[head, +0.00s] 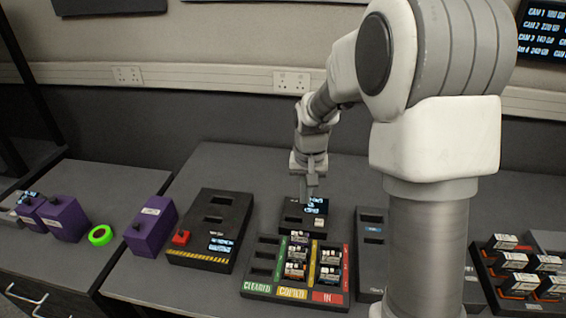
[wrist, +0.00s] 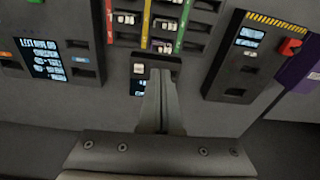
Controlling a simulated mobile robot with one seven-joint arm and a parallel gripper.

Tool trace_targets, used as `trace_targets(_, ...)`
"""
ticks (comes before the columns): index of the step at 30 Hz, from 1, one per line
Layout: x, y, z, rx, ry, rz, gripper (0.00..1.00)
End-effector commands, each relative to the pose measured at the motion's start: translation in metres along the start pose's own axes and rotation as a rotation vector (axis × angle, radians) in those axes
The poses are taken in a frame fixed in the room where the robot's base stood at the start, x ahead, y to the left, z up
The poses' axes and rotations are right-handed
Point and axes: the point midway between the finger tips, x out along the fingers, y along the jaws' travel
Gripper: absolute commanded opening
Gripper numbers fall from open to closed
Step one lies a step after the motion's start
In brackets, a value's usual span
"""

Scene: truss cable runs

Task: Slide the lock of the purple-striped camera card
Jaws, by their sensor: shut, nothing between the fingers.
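My gripper (head: 310,194) is shut and empty, pointing down over a small black device with a lit screen (head: 292,211). In the wrist view the shut fingers (wrist: 160,74) reach over this device (wrist: 174,61), hiding part of it and its screen. A small pale patch (wrist: 138,68) shows on the device just left of the fingers; I cannot tell if it is a card. Several small cards (head: 295,268) with white labels sit in the sorting tray (head: 262,243) in front.
The tray has green, yellow and red strips marked CLEARED, COPIED and IN. A rack of cards (head: 518,262) is at right.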

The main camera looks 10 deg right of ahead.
Motion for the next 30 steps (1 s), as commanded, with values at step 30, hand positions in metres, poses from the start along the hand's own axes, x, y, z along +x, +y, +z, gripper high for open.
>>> trace_targets(30,0.139,-0.006,-0.017,0.066,-0.097,0.02,0.0)
